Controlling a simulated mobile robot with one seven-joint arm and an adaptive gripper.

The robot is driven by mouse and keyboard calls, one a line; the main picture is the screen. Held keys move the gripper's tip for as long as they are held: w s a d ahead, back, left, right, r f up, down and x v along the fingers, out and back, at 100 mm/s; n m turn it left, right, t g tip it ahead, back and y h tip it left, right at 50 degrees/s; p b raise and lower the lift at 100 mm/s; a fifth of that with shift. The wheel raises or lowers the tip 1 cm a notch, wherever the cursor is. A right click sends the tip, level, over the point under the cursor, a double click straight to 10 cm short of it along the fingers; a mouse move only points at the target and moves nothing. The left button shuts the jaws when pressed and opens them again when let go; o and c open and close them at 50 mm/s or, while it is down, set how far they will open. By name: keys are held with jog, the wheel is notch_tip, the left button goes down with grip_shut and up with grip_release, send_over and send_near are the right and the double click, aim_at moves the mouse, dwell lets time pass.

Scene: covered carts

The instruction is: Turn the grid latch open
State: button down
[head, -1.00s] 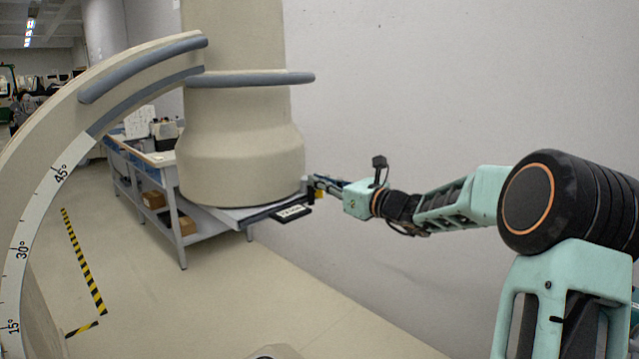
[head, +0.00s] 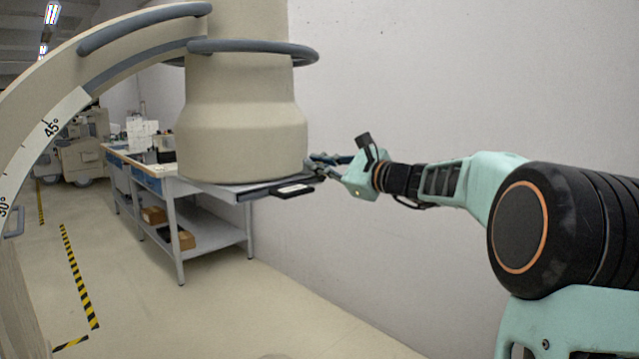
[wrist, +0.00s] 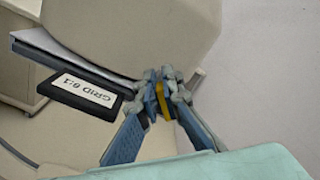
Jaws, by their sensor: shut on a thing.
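The grid (head: 291,191) is a dark flat plate under the wide beige housing (head: 240,130). Its label reads "GRID 8:1" in the wrist view (wrist: 83,97). The grid latch (wrist: 166,98) is a small yellow piece beside the grid's right end. My gripper (wrist: 164,84) is shut on the latch, with a blue finger on each side of it, close under the housing's lower edge. In the head view my gripper (head: 318,163) reaches in from the right at the housing's lower right edge. There the latch cannot be made out, and its exact angle is unclear.
A curved beige arm with an angle scale (head: 45,130) and a grey rail (head: 255,47) stand at the left and above. A grey bench (head: 215,235) with boxes stands behind the housing. A bare wall is close behind my arm. The floor in front is clear.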

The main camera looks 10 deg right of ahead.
notch_tip(320, 180, down, 2)
jog(key=n+b, duration=0.4)
jog(key=b, duration=0.2)
jog(key=shift+f+n+b, duration=0.1)
jog(key=shift+n+b, duration=0.2)
jog(key=n+b, duration=0.4)
jog(key=b, duration=0.1)
jog(key=shift+s, duration=0.1)
jog(key=shift+n, duration=0.4)
jog(key=shift+b, duration=0.3)
jog(key=c, duration=2.1)
grip_release()
jog(key=shift+d, duration=0.1)
jog(key=shift+r, duration=0.25)
jog(key=v, duration=1.2)
